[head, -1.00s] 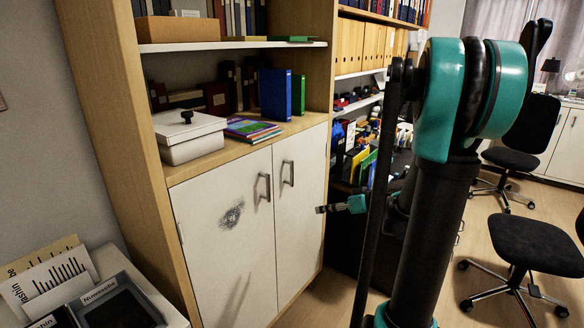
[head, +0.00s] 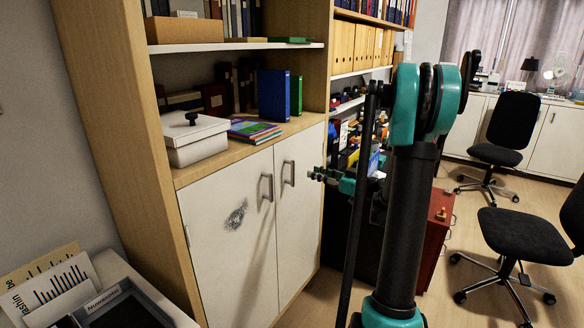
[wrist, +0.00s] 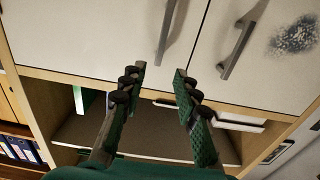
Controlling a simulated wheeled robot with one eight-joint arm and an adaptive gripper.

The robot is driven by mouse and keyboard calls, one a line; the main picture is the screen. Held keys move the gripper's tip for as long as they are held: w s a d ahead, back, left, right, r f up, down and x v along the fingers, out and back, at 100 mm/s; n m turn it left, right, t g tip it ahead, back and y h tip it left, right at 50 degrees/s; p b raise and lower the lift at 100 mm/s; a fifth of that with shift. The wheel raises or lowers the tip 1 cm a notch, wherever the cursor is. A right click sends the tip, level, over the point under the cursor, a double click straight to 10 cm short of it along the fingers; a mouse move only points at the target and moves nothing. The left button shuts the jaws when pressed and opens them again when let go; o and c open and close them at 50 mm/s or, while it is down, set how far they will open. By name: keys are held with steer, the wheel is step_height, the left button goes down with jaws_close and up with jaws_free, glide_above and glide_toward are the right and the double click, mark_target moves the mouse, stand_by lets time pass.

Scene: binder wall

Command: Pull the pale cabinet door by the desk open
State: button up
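Two pale cabinet doors stand side by side and look shut: the left door (head: 235,255) has a dark smudge, and the right door (head: 300,220) is nearer the dark desk area. Each has an upright bar handle, the left one (head: 266,187) and the right one (head: 288,173). My gripper (head: 316,175) is to the right of the right handle, at about its height. In the wrist view my gripper (wrist: 160,70) is open and empty. There the right door's handle (wrist: 168,32) lies ahead between the fingertips' lines, apparently not touched. The left handle (wrist: 238,45) is farther right.
Above the doors, a shelf holds a white box (head: 193,138), flat books (head: 254,131) and blue and green binders (head: 273,95). A grey tray (head: 125,305) stands at lower left. A red drawer unit (head: 437,225) and black chairs (head: 525,235) are at right. Floor shows between them.

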mark_target(293, 166)
steer(key=x, duration=1.1)
jaws_close()
